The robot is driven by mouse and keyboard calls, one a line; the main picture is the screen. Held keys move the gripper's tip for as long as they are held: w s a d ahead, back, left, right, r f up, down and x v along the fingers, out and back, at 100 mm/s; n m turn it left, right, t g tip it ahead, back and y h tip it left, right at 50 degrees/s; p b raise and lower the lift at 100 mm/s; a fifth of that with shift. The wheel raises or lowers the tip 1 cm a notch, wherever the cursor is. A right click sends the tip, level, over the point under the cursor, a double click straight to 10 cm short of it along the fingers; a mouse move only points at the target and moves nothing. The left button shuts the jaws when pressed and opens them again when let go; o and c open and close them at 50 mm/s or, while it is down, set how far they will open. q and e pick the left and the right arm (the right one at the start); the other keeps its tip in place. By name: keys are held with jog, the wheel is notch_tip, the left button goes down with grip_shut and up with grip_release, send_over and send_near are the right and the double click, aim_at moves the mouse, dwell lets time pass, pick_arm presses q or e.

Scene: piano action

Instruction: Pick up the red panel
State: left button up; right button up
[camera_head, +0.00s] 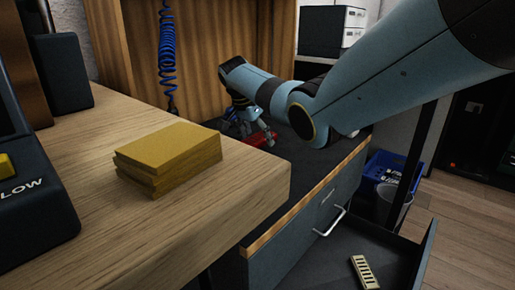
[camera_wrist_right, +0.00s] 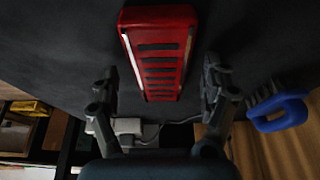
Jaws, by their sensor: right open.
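The red panel (camera_wrist_right: 158,48) lies on the dark worktop in the right wrist view, with several dark slots across it. In the head view it shows as a small red patch (camera_head: 260,139) beside my right gripper (camera_head: 262,128), partly hidden by it. In the right wrist view my right gripper (camera_wrist_right: 160,95) is open, with one finger on each side of the panel's near end. The fingers look apart from the panel, and nothing is between them in a grip. My left gripper is not in view.
A wooden table (camera_head: 245,180) with a stack of yellow-brown boards (camera_head: 170,155) stands in front. A blue-handled brush (camera_wrist_right: 280,112) lies right of the gripper in the wrist view. An open drawer (camera_head: 335,265) holds a slotted cream piece (camera_head: 364,272). A blue coiled hose (camera_head: 167,55) hangs behind.

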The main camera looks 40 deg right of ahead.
jog(key=c, duration=1.4)
